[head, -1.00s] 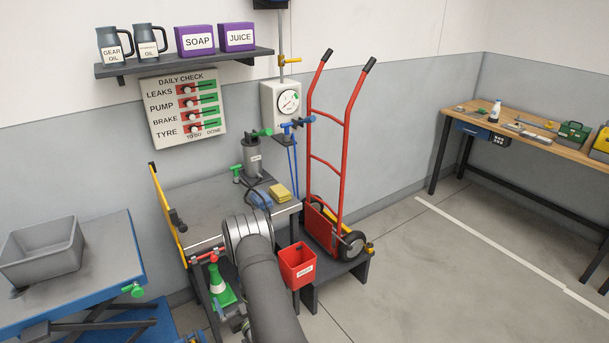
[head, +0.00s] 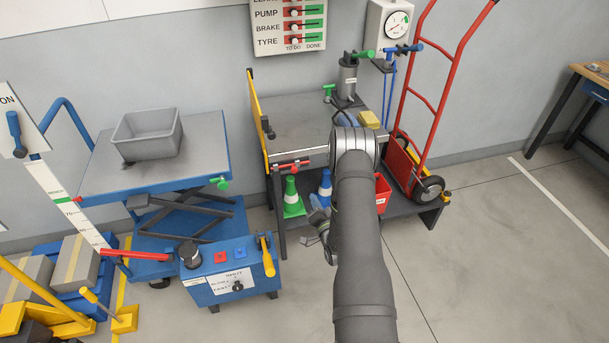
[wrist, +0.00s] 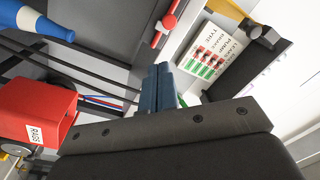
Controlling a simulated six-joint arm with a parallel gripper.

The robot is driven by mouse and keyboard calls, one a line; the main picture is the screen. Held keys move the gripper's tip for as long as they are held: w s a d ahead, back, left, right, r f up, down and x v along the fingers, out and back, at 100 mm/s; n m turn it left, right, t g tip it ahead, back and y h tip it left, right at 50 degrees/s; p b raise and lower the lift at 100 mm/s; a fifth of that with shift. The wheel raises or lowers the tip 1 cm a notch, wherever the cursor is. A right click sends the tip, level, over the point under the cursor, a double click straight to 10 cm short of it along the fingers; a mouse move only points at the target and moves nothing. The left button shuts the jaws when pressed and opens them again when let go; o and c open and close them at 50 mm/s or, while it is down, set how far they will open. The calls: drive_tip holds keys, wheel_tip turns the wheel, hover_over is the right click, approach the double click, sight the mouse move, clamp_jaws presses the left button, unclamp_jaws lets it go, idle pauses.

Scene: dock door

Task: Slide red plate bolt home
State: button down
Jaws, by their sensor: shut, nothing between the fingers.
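The red plate bolt (head: 287,166) sits on the front edge of the grey-topped dock plate table (head: 300,122), near its left corner. In the wrist view its red handle (wrist: 167,24) shows at the top, on a pale metal strip. My gripper (head: 319,226) is low in front of the table, below and to the right of the bolt, partly hidden by my arm. In the wrist view my gripper's fingers (wrist: 163,88) are together, with nothing held. They are apart from the bolt.
A red rags bin (wrist: 38,108) is beside my arm. A yellow-edged panel (head: 258,115) rises at the table's left. A blue lift table (head: 190,180) and control box (head: 230,270) stand left.

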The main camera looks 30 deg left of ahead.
drive_tip(key=w+m, duration=0.1)
drive_tip(key=m, duration=0.2)
drive_tip(key=w+d+m, duration=0.1)
drive_tip(key=w+m, duration=0.1)
drive_tip(key=m, duration=0.1)
drive_tip(key=w+m, duration=0.1)
drive_tip(key=m, duration=0.2)
drive_tip(key=shift+w+d+m+g, duration=0.25)
drive_tip(key=shift+w+m+g, duration=0.05)
drive_tip(key=shift+m+g, duration=0.1)
drive_tip(key=w+a+r, duration=0.1)
drive_tip(key=w+a, duration=0.3)
drive_tip(key=a, duration=0.7)
drive_tip(key=shift+s+a, duration=1.25)
drive_tip(key=shift+s, duration=0.05)
